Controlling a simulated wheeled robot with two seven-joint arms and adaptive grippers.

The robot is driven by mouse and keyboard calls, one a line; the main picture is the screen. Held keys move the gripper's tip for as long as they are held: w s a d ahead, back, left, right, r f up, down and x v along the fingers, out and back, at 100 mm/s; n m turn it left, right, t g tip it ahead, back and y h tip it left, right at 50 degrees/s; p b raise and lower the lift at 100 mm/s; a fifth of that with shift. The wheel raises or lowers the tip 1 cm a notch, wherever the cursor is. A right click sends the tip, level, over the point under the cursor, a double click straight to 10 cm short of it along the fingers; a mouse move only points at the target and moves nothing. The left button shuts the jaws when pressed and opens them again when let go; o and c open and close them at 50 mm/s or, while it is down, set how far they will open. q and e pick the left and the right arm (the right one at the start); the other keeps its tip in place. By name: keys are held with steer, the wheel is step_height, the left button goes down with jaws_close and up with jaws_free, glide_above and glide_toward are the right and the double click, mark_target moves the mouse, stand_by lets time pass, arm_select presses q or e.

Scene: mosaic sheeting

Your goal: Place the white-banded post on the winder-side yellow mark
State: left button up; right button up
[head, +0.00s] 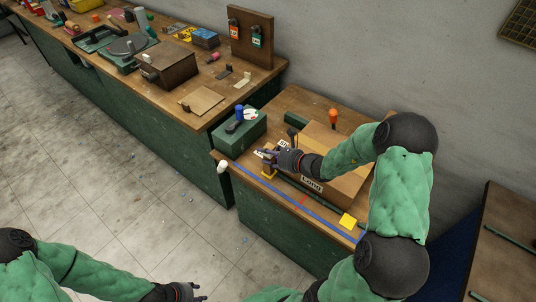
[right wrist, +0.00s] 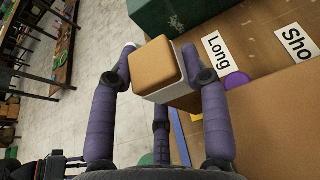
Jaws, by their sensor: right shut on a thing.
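My right gripper (head: 264,154) is over the near-left part of the right-hand bench. In the right wrist view, its purple fingers (right wrist: 160,72) are shut on a squarish post (right wrist: 156,64) with a tan top and a white band on its side. Whether the post touches the bench I cannot tell. A yellow mark (head: 268,174) lies just below the right gripper, partly hidden. Another yellow square (head: 347,221) lies at the bench's near right. My left gripper (head: 197,292) is at the bottom edge, away from the benches; its finger opening is unclear.
A green box (head: 239,131) carrying a blue knob stands left of the right gripper. A large tan box (head: 333,150) sits behind it. A blue strip (head: 300,202) runs along the front edge. A "Long" label (right wrist: 216,50) shows in the wrist view. A cluttered long bench (head: 190,107) stands further left.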

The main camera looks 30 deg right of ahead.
steer(key=shift+f, duration=0.2)
steer(key=o, duration=1.2)
steer(key=shift+c, duration=0.2)
